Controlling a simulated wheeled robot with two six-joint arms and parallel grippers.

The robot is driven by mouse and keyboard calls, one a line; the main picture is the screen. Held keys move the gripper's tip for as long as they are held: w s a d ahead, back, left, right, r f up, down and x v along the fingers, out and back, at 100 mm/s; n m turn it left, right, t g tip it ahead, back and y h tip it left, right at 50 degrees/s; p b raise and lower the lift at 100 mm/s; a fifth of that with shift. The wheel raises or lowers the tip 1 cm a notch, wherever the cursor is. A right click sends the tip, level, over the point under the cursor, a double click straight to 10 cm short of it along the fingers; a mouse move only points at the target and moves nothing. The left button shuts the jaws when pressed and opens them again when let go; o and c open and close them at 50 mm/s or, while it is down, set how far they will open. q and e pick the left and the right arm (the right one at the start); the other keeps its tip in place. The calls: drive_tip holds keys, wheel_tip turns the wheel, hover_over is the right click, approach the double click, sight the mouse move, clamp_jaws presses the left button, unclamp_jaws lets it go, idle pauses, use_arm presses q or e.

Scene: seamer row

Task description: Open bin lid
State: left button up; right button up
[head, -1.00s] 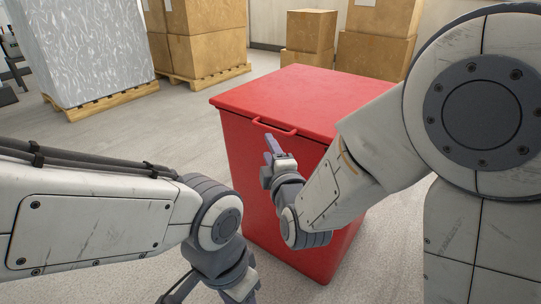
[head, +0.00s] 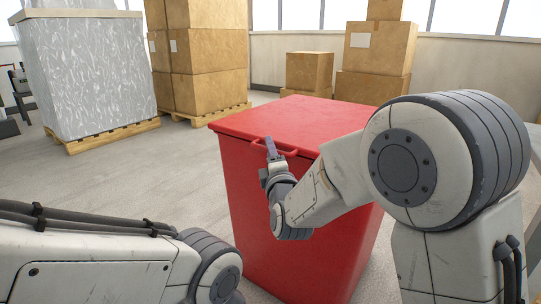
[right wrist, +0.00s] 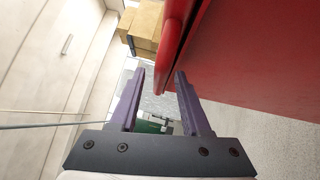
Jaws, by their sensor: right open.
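The red bin (head: 305,225) stands ahead of me with its flat red lid (head: 300,115) closed. A red bar handle (head: 289,153) sticks out from the lid's front edge. My right gripper (head: 271,148) is at the left part of this handle, partly covering it. In the right wrist view my right gripper (right wrist: 160,73) has its two purple fingers apart. The rounded red handle (right wrist: 171,42) lies just beyond the fingertips, in line with the gap. I cannot tell whether they touch it. My left arm shows at lower left, but its gripper is out of view.
A wrapped grey stack (head: 88,80) on a wooden pallet (head: 105,140) stands at the left back. Cardboard boxes (head: 208,65) stand behind on another pallet, and more boxes (head: 375,50) stand behind the bin. The floor left of the bin is clear.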

drive_tip(key=shift+w, duration=0.3)
clamp_jaws()
drive_tip(key=shift+a, duration=0.1)
idle(1.2)
